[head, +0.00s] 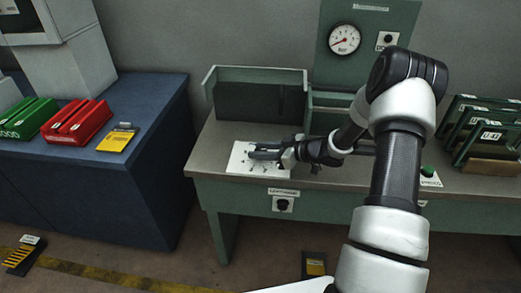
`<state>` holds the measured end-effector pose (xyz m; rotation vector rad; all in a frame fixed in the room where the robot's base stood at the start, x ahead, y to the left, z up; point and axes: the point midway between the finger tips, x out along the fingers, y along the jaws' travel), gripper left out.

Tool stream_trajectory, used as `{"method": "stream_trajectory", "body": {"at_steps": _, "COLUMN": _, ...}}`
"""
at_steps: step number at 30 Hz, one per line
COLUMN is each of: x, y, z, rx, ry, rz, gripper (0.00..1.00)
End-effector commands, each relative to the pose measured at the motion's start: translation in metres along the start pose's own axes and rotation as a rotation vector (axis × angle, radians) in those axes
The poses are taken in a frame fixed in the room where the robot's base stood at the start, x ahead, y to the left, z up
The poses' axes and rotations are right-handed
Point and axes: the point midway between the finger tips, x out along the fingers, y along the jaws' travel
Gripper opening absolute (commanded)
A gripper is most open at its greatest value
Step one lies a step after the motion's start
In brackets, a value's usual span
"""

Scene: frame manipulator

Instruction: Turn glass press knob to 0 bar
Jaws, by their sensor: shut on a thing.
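A round pressure gauge (344,39) with a white face and red markings sits on a green upright panel. A small dark knob on a pale plate (388,40) is to its right. Another dark knob on a pale plate (283,205) is on the bench's front, under a label too small to read. I cannot tell which knob is the glass press one. My gripper (265,152) points left, low over a white marked sheet on the bench, away from both knobs. It is shut on a small grey thing (262,155), mostly hidden by the fingers.
The green workbench (225,160) has a raised back frame. Green racks (485,125) stand at right beside a green button (427,170). A blue cabinet (150,110) at left carries red and green bins and a yellow item. Floor shows between them.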

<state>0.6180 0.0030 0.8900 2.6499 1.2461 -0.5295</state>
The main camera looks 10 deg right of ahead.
Motion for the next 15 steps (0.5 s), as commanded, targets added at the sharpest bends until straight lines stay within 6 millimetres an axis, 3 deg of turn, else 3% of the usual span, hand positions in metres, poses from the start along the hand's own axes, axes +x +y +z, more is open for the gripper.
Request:
{"method": "stream_trajectory", "body": {"at_steps": 5, "x": 0.0001, "y": 0.0005, "z": -0.0016, "rx": -0.003, "ry": 0.003, "rz": 0.001, "gripper": 0.09}}
{"method": "stream_trajectory", "body": {"at_steps": 6, "x": 0.0002, "y": 0.0004, "z": -0.0017, "rx": -0.003, "ry": 0.003, "rz": 0.001, "gripper": 0.38}}
{"method": "stream_trajectory", "body": {"at_steps": 8, "x": 0.0002, "y": 0.0004, "z": -0.0015, "rx": -0.003, "ry": 0.003, "rz": 0.001, "gripper": 0.48}}
{"method": "stream_trajectory", "body": {"at_steps": 15, "x": 0.0002, "y": 0.0001, "z": -0.0009, "rx": -0.002, "ry": 0.002, "rz": 0.0, "gripper": 0.5}}
